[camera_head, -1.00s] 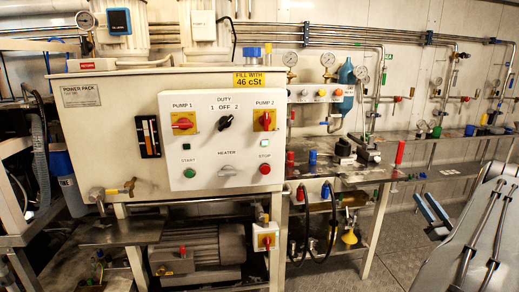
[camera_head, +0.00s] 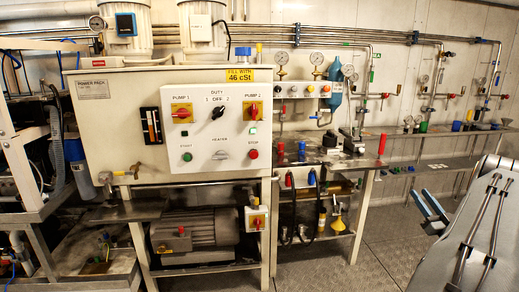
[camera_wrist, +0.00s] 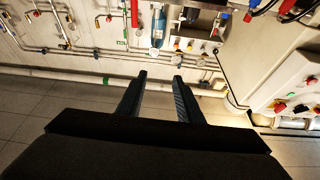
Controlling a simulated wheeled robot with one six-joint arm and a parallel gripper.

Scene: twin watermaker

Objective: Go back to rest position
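My gripper (camera_head: 431,207) is at the right side of the head view, with two blue-edged fingers reaching up and left from my grey arm. In the wrist view my gripper (camera_wrist: 160,76) shows two dark fingers spread apart, with nothing between them. The fingers are clear of the power pack panel (camera_head: 217,130) and the bench (camera_head: 325,164) in the head view. Beyond the fingertips the wrist view shows floor, pipes and a blue cylinder (camera_wrist: 158,27).
The cream power pack (camera_head: 110,125) stands left of centre, above a grey motor (camera_head: 195,232). A wall shelf (camera_head: 440,160) with small coloured items runs to the right. Grey floor (camera_head: 385,255) lies open between the bench and my arm. A metal frame (camera_head: 30,180) stands at left.

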